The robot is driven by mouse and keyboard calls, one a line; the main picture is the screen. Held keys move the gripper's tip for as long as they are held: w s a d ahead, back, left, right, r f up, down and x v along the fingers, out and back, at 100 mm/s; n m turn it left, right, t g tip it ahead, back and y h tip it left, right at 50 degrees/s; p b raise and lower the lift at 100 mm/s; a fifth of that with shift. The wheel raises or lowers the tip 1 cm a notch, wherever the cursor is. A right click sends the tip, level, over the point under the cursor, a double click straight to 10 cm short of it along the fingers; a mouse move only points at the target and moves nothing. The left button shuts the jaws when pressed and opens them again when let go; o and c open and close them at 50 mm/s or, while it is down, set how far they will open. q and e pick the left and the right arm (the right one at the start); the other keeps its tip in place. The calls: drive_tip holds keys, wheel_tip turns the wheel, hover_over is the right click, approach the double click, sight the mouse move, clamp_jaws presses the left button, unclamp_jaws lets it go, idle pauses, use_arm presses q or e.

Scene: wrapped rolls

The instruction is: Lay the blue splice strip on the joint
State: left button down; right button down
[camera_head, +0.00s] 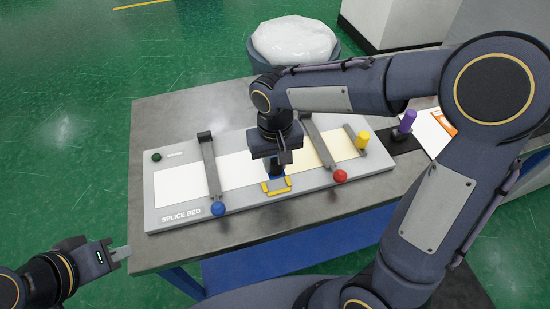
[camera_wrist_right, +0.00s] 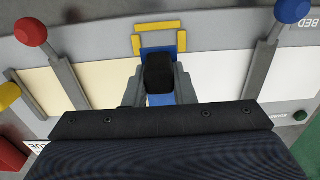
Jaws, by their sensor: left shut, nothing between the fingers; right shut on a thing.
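The splice bed (camera_head: 165,222) lies on the grey table, with a white sheet (camera_head: 185,187) on its left part and a cream sheet (camera_head: 343,148) on its right. My right gripper (camera_head: 275,165) is over the middle of the bed, shut on the black grip (camera_wrist_right: 160,75) of the blue splice strip (camera_wrist_right: 186,95). The strip also shows below the gripper in the head view (camera_head: 275,173). Its front end is close to the yellow bracket (camera_wrist_right: 160,45). The joint is hidden beneath the gripper and strip, and I cannot tell whether the strip touches the sheets. My left gripper (camera_head: 122,254) is shut and empty, off the table's front left.
A clamp bar with a blue knob (camera_head: 218,208) crosses the white sheet; another with a red knob (camera_head: 340,176) crosses the cream one. A yellow knob (camera_head: 362,140) and a purple-handled thing (camera_head: 407,121) stand further right. A wrapped roll (camera_head: 293,40) sits behind the table.

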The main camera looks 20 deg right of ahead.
drive_tip(key=shift+f+b, duration=1.45)
drive_tip(key=shift+f, duration=0.65)
drive_tip(key=c, duration=1.1)
unclamp_jaws()
drive_tip(key=shift+r, duration=3.9)
